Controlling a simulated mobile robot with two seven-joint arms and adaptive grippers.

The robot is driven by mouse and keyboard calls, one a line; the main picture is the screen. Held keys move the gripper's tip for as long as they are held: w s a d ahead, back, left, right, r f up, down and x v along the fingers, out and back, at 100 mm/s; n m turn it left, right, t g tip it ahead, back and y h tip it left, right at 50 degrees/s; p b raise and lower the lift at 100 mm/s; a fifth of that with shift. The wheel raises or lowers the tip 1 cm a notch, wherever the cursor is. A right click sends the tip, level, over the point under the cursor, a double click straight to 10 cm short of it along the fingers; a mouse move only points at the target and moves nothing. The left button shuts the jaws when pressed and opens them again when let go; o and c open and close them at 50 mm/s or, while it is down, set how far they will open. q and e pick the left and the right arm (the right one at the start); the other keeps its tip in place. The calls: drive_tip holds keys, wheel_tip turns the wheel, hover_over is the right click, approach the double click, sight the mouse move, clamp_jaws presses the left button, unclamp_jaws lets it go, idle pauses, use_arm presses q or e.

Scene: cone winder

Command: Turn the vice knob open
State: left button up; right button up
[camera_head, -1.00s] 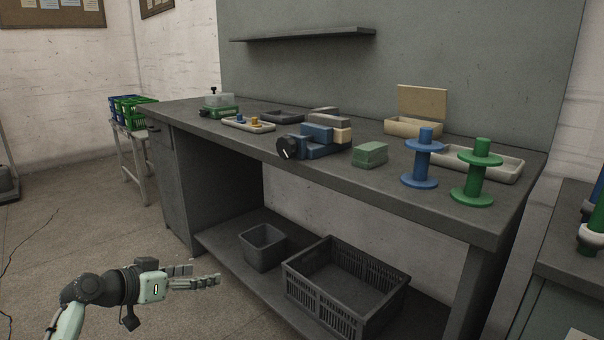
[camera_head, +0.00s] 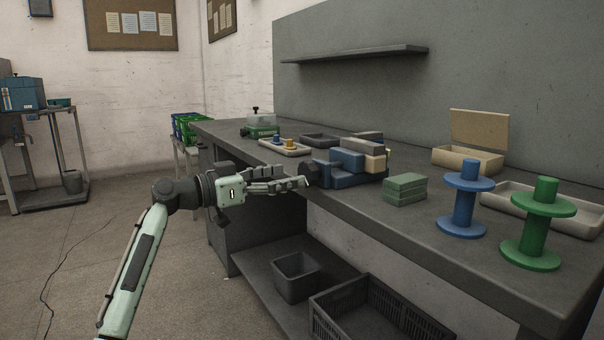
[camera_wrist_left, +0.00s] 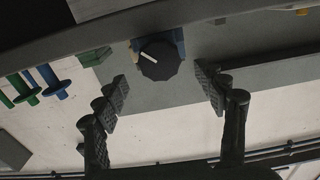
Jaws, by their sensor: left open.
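The blue vice (camera_head: 347,160) sits at the front edge of the workbench. Its dark knob (camera_head: 313,174) faces the front and is partly hidden behind my fingers in the head view. My left gripper (camera_head: 303,183) is open, with its fingertips just in front of the knob. In the left wrist view the black faceted knob (camera_wrist_left: 160,61), with a white pointer line, lies between and beyond the two spread fingers of my left gripper (camera_wrist_left: 162,90). Neither finger appears to touch it. My right gripper is out of view.
The workbench (camera_head: 390,222) carries green blocks (camera_head: 405,189), a blue spool (camera_head: 463,202), a green spool (camera_head: 538,225), an open cream box (camera_head: 467,160) and a small tray (camera_head: 286,149). A bin (camera_head: 297,277) and a crate (camera_head: 375,315) stand on the lower shelf.

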sight(304, 173)
use_arm(q)
drive_tip(key=shift+x, duration=2.05)
drive_tip(key=c, duration=1.2)
